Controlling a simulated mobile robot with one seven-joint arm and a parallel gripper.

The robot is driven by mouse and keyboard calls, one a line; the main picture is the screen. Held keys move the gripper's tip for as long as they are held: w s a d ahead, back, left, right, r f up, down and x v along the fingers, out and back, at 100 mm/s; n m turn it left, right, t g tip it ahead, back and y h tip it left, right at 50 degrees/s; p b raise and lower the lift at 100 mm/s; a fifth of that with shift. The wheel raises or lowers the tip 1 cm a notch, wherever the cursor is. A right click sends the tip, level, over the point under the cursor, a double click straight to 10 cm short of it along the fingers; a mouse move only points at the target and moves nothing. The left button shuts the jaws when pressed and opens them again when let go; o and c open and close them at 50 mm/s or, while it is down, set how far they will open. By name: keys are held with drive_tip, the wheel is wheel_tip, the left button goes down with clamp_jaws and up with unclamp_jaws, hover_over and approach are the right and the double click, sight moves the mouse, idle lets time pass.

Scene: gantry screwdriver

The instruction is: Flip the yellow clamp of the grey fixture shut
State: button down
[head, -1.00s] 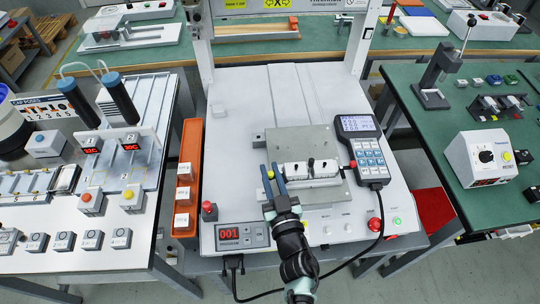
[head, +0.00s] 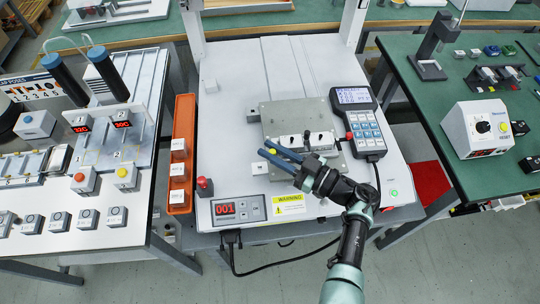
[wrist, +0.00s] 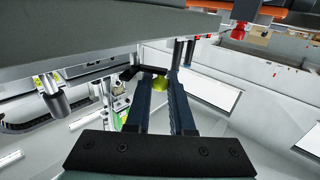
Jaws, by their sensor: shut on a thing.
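The grey fixture (head: 276,119) stands on the white gantry bed, with a pale block (head: 316,138) on it. The clamp's yellow knob (head: 272,151) is at the fixture's left front side. It also shows in the wrist view as a yellow ball (wrist: 160,85) between the fingertips. My gripper (head: 268,152) reaches in from the lower right, its blue fingers pointing left. In the wrist view my gripper (wrist: 161,79) is closed around the yellow knob. The rest of the clamp lever is largely hidden, and I cannot tell its angle.
A handheld controller (head: 354,96) lies right of the fixture, its cable running past the front. An orange bin (head: 184,130) stands to the left. A red button (head: 205,186) and a 001 display (head: 238,210) sit at the front edge. The bed behind the fixture is clear.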

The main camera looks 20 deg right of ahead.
drive_tip(key=shift+s+d+n+g+y+b, duration=0.1)
drive_tip(key=shift+n+g+y+b, duration=0.45)
drive_tip(key=shift+y+b, duration=0.15)
drive_tip(key=shift+s+d+n+g+y+b, duration=0.1)
drive_tip(key=shift+n+g+y+b, duration=0.4)
drive_tip(key=shift+y+b, duration=0.2)
drive_tip(key=c, duration=0.8)
unclamp_jaws()
drive_tip(key=shift+o, duration=0.2)
drive_tip(key=b+v, duration=0.1)
drive_tip(key=v, duration=1.2)
drive_tip(key=shift+b, duration=0.3)
